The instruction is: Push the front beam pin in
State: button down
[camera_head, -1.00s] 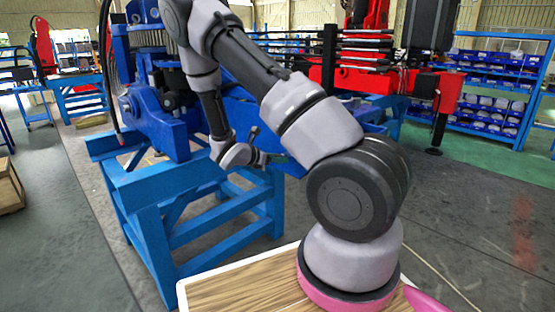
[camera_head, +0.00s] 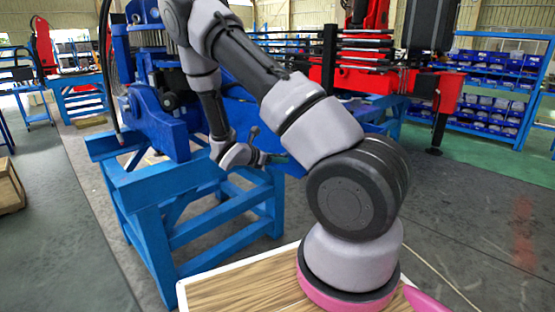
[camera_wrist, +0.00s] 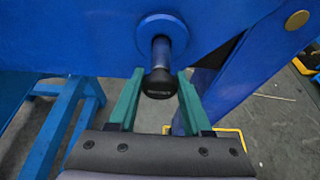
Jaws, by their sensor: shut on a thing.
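The front beam pin (camera_wrist: 160,58) shows in the wrist view as a metal shaft with a black knob-like head. It stands out of a round blue collar (camera_wrist: 175,30) on the blue beam (camera_wrist: 80,35), with a length of bare shaft showing. My gripper (camera_wrist: 159,76) is shut on the pin, with one green finger on each side of its black head. In the head view my gripper (camera_head: 276,159) is at the side of the blue crane part, above the blue stand; the pin is too small to make out there.
The blue stand (camera_head: 165,185) carries the blue crane body (camera_head: 160,120). A slanted blue member (camera_wrist: 235,75) runs close to the right of the pin in the wrist view. Blue shelves with bins (camera_head: 490,85) stand far right. Grey floor around the stand is open.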

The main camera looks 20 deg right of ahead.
jog(key=shift+w+d, duration=0.3)
jog(key=shift+d, duration=0.45)
jog(key=shift+w+d, duration=0.25)
jog(key=shift+d, duration=0.55)
jog(key=shift+w+d, duration=0.3)
jog(key=shift+d, duration=0.45)
jog(key=shift+c, duration=1.8)
grip_release()
jog(key=shift+d, duration=0.1)
jog(key=v, duration=1.1)
jog(key=shift+f, duration=0.1)
